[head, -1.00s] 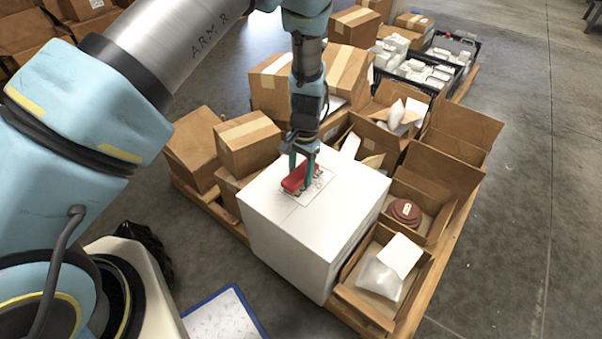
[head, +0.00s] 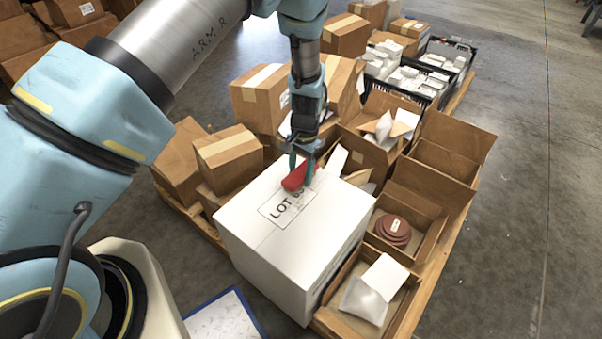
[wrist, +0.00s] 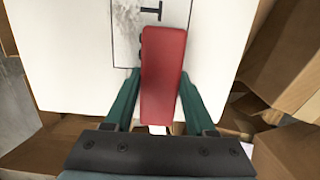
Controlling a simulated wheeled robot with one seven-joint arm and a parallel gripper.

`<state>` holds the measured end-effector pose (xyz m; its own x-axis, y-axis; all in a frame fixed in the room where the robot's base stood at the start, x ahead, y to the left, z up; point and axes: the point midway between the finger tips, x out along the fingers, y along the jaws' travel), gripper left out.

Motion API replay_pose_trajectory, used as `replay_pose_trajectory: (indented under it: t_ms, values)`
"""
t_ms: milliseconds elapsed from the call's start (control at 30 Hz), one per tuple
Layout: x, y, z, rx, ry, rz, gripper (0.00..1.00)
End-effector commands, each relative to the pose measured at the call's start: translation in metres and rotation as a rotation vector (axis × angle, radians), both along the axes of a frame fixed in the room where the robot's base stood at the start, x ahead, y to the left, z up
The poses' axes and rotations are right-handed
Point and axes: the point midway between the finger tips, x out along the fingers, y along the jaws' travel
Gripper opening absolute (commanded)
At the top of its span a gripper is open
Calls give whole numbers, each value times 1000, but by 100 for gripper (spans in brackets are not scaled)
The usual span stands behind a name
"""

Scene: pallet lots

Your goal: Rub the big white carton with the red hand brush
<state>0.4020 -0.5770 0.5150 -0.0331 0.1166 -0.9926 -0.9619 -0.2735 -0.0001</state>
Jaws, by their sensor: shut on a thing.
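The big white carton (head: 290,250) stands on the pallet's near side, with a printed label reading "LOT" on its top. My gripper (head: 305,163) points down over the far part of that top. It is shut on the red hand brush (head: 297,178). In the wrist view, the brush's red back (wrist: 163,75) lies between my green fingers (wrist: 155,105), over the white carton top (wrist: 65,50). Grey smudges show on the label beside the brush. The bristles are mostly hidden, and I cannot tell whether they touch the carton.
Brown cartons (head: 228,155) crowd the carton's left and far sides. Black crates (head: 412,85) stand further back. A blue-edged board (head: 222,316) is at the near left. Floor at right is clear.

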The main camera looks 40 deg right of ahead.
Motion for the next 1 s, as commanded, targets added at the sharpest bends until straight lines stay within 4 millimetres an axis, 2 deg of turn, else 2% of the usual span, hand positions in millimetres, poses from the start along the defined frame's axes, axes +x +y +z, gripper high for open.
replay_pose_trajectory:
  t_ms: [100,600,800,1000]
  values:
    - [3,0,27,-2,-1,2,4]
    - [12,3,70,0,0,6,4]
    - [14,3,81,0,0,7,4]
    - [14,3,81,0,0,8,4]
